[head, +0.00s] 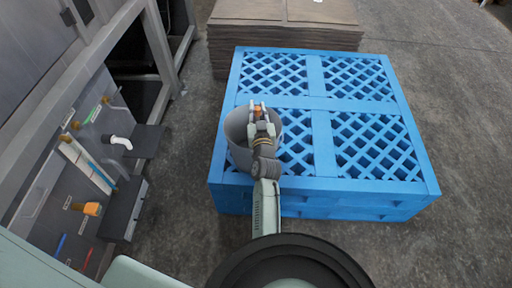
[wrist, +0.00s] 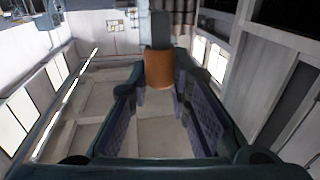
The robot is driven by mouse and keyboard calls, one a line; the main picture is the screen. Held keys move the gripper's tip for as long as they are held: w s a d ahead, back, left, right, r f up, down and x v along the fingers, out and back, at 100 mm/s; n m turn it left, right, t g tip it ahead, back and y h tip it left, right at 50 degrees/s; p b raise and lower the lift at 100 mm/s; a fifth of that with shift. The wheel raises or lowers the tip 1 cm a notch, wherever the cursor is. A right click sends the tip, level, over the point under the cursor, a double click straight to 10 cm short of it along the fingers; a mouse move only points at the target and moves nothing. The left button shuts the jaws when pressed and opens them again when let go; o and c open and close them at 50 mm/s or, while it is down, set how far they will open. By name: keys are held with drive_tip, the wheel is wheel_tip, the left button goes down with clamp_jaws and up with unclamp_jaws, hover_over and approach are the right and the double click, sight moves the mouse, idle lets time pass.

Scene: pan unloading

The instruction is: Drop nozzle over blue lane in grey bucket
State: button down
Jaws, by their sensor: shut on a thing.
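My gripper (head: 257,107) is shut on an orange-brown nozzle (head: 258,113). It appears over the grey bucket (head: 236,124) in the head view; its height above the rim is hard to tell. The bucket stands at the left side of the blue pallet stack, and the arm partly hides its inside. In the wrist view, the nozzle (wrist: 159,70), with a dark grey end, sits between my two fingers. On the panel at left, a blue strip (head: 102,172) lies beside a white one, and another blue strip (head: 59,246) is lower down.
The blue pallet stack (head: 318,145) has a lattice top, clear apart from the bucket. The left panel also holds a white curved fitting (head: 118,141), an orange fitting (head: 86,208) and a green strip (head: 92,114). A brown stack (head: 284,38) stands behind. Floor at right is clear.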

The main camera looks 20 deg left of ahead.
wheel_tip(320, 180, down, 6)
drive_tip(key=b, duration=0.4)
drive_tip(key=shift+b, duration=0.4)
drive_tip(key=shift+s, duration=0.1)
drive_tip(key=c, duration=1.4)
unclamp_jaws()
drive_tip(key=v, duration=0.7)
drive_tip(key=shift+s, duration=0.25)
